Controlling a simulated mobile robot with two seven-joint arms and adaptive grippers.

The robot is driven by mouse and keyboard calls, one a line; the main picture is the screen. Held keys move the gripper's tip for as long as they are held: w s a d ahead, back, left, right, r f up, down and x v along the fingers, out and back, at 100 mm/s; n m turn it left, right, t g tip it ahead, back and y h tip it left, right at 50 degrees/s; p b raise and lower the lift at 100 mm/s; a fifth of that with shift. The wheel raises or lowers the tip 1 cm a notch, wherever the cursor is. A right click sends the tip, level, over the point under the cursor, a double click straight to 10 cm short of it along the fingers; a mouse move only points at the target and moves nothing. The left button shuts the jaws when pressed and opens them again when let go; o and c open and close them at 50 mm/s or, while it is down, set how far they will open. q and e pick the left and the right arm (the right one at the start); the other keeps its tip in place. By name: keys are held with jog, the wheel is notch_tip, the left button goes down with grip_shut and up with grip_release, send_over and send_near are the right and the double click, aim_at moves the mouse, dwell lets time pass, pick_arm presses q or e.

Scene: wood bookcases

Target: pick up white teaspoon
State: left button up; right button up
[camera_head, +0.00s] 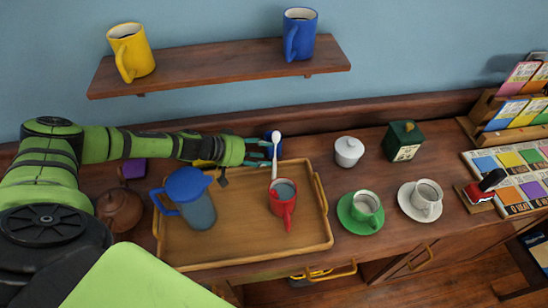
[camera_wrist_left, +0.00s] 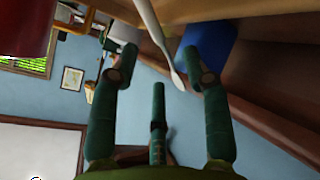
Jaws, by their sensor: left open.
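The white teaspoon (camera_head: 275,155) stands nearly upright in the red mug (camera_head: 282,203), with its rounded end up. The mug is on the wooden tray (camera_head: 250,250). My left gripper (camera_head: 268,152) is open beside the upper part of the spoon, on its left in the head view. In the left wrist view the spoon (camera_wrist_left: 160,38) slants down between the two outer fingers of the gripper (camera_wrist_left: 160,62), its tip nearer the right finger. I cannot tell whether they touch. The spoon's lower end is hidden in the mug. My right gripper is not in view.
A blue pitcher (camera_head: 198,212) stands on the tray under my left arm. A brown teapot (camera_head: 118,209) is left of the tray. A white sugar bowl (camera_head: 348,152), green cup (camera_head: 365,205) and white cup (camera_head: 426,200) stand to the right. A shelf (camera_head: 220,67) with mugs is above.

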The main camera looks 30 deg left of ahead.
aim_at(275, 155)
pick_arm(q)
jog(key=x, duration=0.4)
jog(key=shift+w+d, duration=0.2)
jog(key=shift+w, duration=0.15)
jog(key=shift+w+d+f, duration=0.1)
jog(key=shift+w+f, duration=0.15)
jog(key=shift+f, duration=0.05)
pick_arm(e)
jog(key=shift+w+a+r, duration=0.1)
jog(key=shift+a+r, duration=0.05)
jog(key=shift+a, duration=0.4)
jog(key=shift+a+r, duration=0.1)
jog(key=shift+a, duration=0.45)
pick_arm(q)
grip_shut()
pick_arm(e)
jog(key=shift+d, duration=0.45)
